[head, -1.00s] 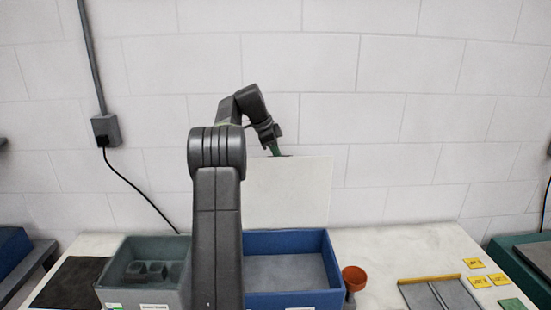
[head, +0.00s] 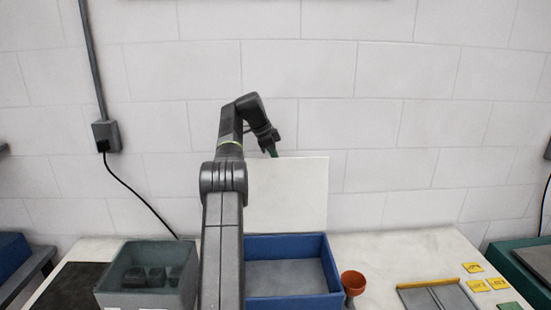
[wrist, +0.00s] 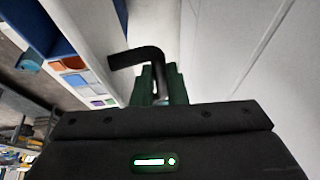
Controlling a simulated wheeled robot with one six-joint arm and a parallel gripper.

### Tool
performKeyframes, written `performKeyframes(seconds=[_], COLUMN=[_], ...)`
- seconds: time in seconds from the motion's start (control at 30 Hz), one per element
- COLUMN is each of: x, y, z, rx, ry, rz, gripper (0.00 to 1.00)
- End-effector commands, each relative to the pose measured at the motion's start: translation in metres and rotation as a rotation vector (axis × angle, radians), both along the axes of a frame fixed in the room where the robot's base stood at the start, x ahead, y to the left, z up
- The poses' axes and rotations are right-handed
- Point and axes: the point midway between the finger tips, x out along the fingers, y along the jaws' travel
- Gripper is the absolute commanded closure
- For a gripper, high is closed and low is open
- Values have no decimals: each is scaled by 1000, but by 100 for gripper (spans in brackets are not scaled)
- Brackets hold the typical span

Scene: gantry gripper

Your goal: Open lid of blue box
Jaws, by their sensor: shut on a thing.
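The blue box (head: 333,265) stands on the table with its top open and a grey floor showing inside. Its pale lid (head: 290,195) stands about upright at the back edge of the box. My gripper (head: 272,152) is at the lid's upper left edge. In the wrist view, the green fingers of my gripper (wrist: 162,88) are shut on a black bent handle (wrist: 138,56). Where the handle joins the lid is not clear. A blue part at the upper left of the wrist view may be the box.
A grey bin (head: 125,295) with dark blocks stands left of the blue box, partly behind my arm. An orange cup (head: 353,282) is close on the right. A grey tray (head: 440,297) and yellow tiles (head: 478,285) lie farther right. The wall (head: 430,110) is close behind the lid.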

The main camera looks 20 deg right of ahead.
Motion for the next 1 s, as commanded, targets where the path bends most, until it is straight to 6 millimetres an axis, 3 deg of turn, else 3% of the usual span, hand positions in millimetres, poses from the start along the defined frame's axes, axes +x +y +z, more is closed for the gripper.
performKeyframes(seconds=[0.03,0.47,0.5,0.6,1.0], x=[5,6,6,6,4], y=[1,1,1,1,0], z=[-7,-7,-7,-6,-1], rx=[3,2,2,1,-3], ry=[-7,-7,-7,-7,-11], rz=[10,12,12,11,7], gripper=[100,100,80,66,66])
